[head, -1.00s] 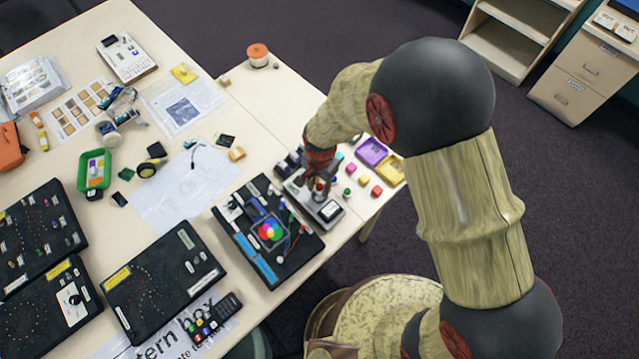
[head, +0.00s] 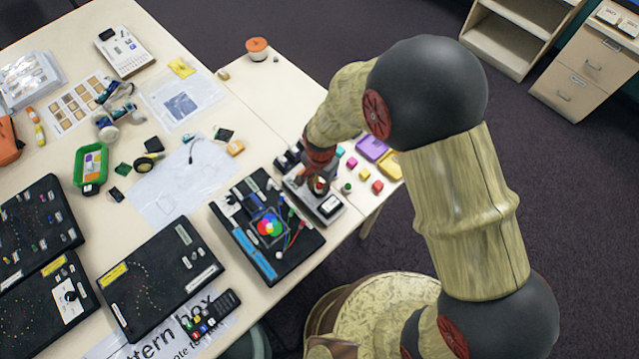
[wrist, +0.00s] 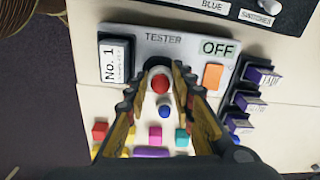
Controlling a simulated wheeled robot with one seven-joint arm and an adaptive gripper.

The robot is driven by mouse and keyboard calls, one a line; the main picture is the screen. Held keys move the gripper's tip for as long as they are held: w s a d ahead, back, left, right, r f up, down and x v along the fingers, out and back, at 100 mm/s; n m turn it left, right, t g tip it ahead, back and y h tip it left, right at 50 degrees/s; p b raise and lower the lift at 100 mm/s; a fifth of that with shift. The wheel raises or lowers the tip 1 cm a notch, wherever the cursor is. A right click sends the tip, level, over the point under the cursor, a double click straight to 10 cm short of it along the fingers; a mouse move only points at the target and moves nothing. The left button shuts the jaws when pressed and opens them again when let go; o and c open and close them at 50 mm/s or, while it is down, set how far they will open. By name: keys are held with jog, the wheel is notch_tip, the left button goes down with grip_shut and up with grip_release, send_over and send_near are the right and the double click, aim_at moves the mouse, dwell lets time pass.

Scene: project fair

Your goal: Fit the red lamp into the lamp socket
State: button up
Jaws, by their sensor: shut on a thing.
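The red lamp (wrist: 159,84) shows as a round red dome between my fingers in the wrist view. My gripper (wrist: 160,76) is shut on it, one finger on each side. The tester's sign reads OFF. In the head view my gripper (head: 318,187) is down at the tester (head: 304,194), and the lamp is hard to make out.
A small blue ball-like piece (wrist: 164,112) lies just below the lamp in the wrist view. Several coloured blocks (wrist: 182,137) lie beyond the tester's edge. An orange switch (wrist: 213,76) and dark labelled holders (wrist: 250,98) are to the right. A black board (head: 285,262) stands close by.

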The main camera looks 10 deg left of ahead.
jog(key=shift+f+b, duration=0.5)
jog(key=shift+f, duration=0.15)
dwell(0.7)
jog(key=o, duration=1)
jog(key=o, duration=0.3)
jog(key=shift+o, duration=0.7)
jog(key=shift+r, duration=0.15)
jog(key=shift+r+p, duration=2.25)
jog(key=shift+r, duration=1.15)
